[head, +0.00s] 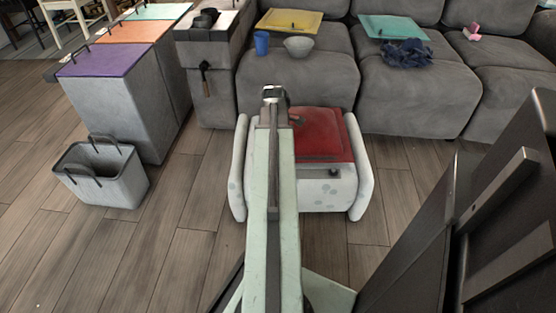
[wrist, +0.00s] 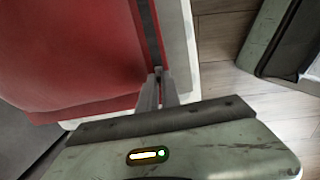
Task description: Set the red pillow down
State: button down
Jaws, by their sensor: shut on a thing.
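The red pillow (head: 322,138), a flat red square with a dark strip, lies level over a low white padded seat (head: 318,190). Whether it touches the seat or is held just above it, I cannot tell. My gripper (head: 274,96) is at the pillow's far left side, and my arm hides the left part of it. In the wrist view the red pillow (wrist: 75,50) fills the upper left, and the fingers of my gripper (wrist: 157,80) are close together on its dark edge strip. The fingers are shut on the pillow.
A grey sofa (head: 420,95) stands behind, with a yellow pad (head: 288,20), a blue cup (head: 261,43), a bowl (head: 298,47), a teal pad (head: 393,27) and a dark cloth (head: 406,54). A grey basket (head: 106,174) stands left on open wooden floor. Dark panels rise at right.

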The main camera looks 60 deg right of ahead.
jog(key=c, duration=2)
grip_release()
jog(key=shift+f, duration=0.2)
jog(key=o, duration=0.4)
jog(key=shift+o, duration=0.2)
jog(key=shift+r, duration=0.15)
notch_tip(320, 180, up, 12)
jog(key=p, duration=1.2)
jog(key=shift+w+a, duration=0.25)
jog(key=shift+a, duration=0.1)
